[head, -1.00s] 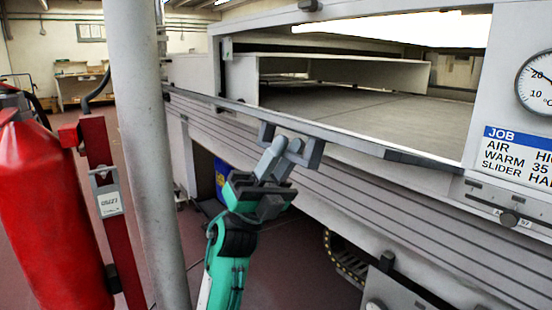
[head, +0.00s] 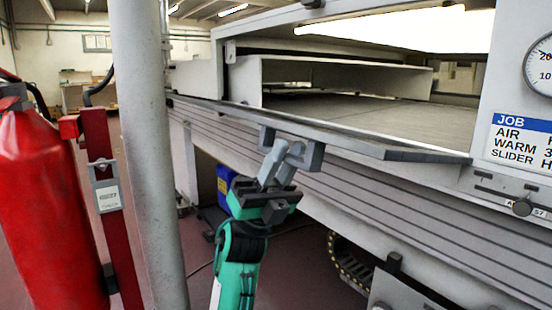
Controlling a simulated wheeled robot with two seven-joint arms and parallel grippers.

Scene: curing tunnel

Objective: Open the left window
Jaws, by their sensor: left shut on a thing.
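The window is a long grey flap (head: 345,138) along the lower edge of the wide opening in the machine's side. It lies folded outward, close to level, and the opening above it is clear. A grey bracket-shaped handle (head: 313,157) sits on the flap's outer edge. My left gripper (head: 286,151), on a green and grey arm from below, is shut on this handle. My right gripper is not in view.
A grey post (head: 150,160) and a red extinguisher (head: 45,200) stand close on the left. A dial (head: 541,65) and job card (head: 520,138) are on the machine at right. A cable chain (head: 348,265) hangs underneath.

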